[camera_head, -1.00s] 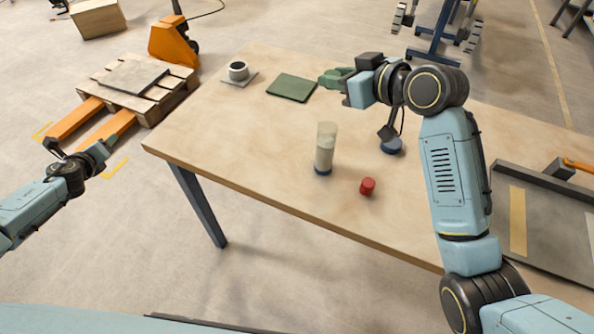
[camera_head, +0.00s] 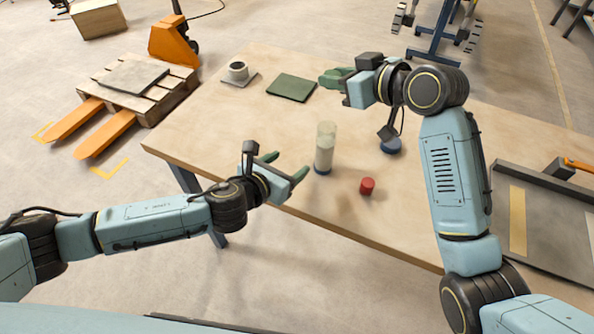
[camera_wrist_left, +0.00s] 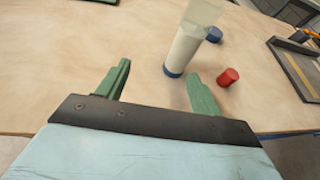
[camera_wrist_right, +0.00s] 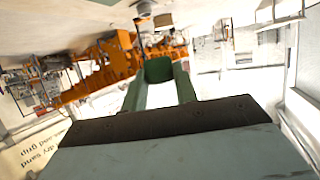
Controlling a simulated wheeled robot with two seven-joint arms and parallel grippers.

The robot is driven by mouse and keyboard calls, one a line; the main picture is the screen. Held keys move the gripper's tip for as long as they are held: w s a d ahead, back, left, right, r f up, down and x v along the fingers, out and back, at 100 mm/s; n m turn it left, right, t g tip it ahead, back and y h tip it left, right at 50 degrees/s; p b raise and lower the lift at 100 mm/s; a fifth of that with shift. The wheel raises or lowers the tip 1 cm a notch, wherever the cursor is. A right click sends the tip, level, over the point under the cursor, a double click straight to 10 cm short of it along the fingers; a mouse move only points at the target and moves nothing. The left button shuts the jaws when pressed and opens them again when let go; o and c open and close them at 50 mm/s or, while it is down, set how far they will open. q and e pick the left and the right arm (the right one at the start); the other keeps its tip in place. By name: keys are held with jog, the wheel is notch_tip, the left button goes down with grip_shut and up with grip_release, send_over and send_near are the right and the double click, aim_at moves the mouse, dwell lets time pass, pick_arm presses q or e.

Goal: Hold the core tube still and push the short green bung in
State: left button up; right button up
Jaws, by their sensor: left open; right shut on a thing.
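The core tube (camera_head: 325,150) stands upright on the table, clear at the top and pale-filled below, with a blue base. It also shows in the left wrist view (camera_wrist_left: 184,50). My left gripper (camera_head: 289,165) is open and empty, its green fingers pointing at the tube, apart from it on its left. My right gripper (camera_head: 330,79) is shut on the green bung (camera_wrist_right: 158,70), held above the table beyond the tube. In the head view the bung is hard to tell from the green fingers.
A red bung (camera_head: 367,186) lies right of the tube near the front edge. A blue bung (camera_head: 391,147) is further right, by my right arm. A green mat (camera_head: 291,88) and a grey cup (camera_head: 238,70) are at the back left. A tray (camera_head: 530,225) stands at the right.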

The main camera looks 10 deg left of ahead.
aim_at(319, 158)
pick_arm(q)
jog(key=shift+m, duration=0.4)
jog(key=w+d+f, duration=0.1)
jog(key=w+d, duration=0.1)
jog(key=w+d+f, duration=0.1)
jog(key=w+d, duration=0.2)
jog(key=w+d+f, duration=0.2)
jog(key=d, duration=0.1)
jog(key=shift+w+d, duration=0.15)
jog(key=shift+w, duration=0.1)
